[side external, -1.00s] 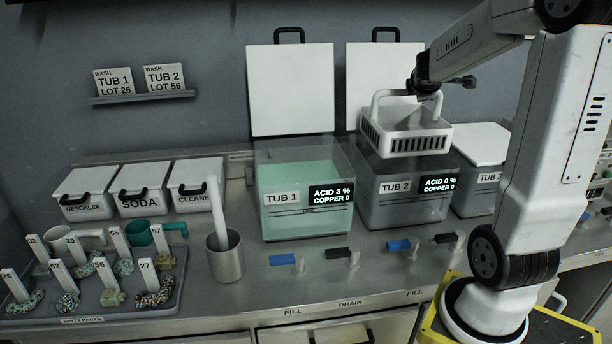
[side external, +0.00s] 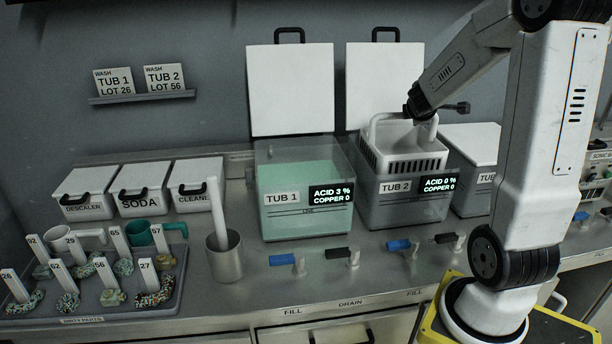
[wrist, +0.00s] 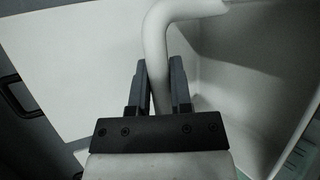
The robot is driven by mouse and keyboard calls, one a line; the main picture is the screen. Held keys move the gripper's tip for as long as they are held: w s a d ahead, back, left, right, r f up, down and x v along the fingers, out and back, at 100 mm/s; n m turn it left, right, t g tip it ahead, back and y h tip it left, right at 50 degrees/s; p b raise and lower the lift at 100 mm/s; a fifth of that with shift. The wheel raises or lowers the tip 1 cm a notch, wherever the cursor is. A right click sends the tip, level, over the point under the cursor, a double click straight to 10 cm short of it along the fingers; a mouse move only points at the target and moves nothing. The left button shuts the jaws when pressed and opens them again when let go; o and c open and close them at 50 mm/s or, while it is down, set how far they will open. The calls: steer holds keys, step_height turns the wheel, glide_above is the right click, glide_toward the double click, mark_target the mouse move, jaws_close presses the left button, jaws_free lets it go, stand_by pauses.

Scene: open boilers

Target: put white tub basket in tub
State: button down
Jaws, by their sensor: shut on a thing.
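The white tub basket (side external: 402,150) with slotted sides is in the mouth of the clear tub labelled TUB 2 (side external: 385,212). Its lower part is below the tub's rim and its upper part stands above it. My gripper (side external: 420,112) is at the basket's handle at the top. In the wrist view, the two dark fingers of my gripper (wrist: 160,82) are on either side of the white handle (wrist: 156,45), shut on it. Part of the basket's inside (wrist: 250,75) shows to the right. Whether the basket touches the tub's floor cannot be told.
TUB 1 (side external: 278,225) stands to the left with pale green liquid. A lidded TUB 3 (side external: 475,190) stands to the right. White upright lids (side external: 384,85) are behind the tubs. Blue and black valve handles (side external: 398,245) line the front. A metal beaker (side external: 224,260) and a parts tray (side external: 150,312) are left.

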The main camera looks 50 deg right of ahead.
steer(key=shift+f, duration=3.95)
steer(key=shift+f, duration=2.1)
steer(key=c, duration=0.5)
jaws_free()
steer(key=shift+c, duration=0.2)
steer(key=shift+v, duration=0.8)
steer(key=v, duration=1)
steer(key=shift+a, duration=0.2)
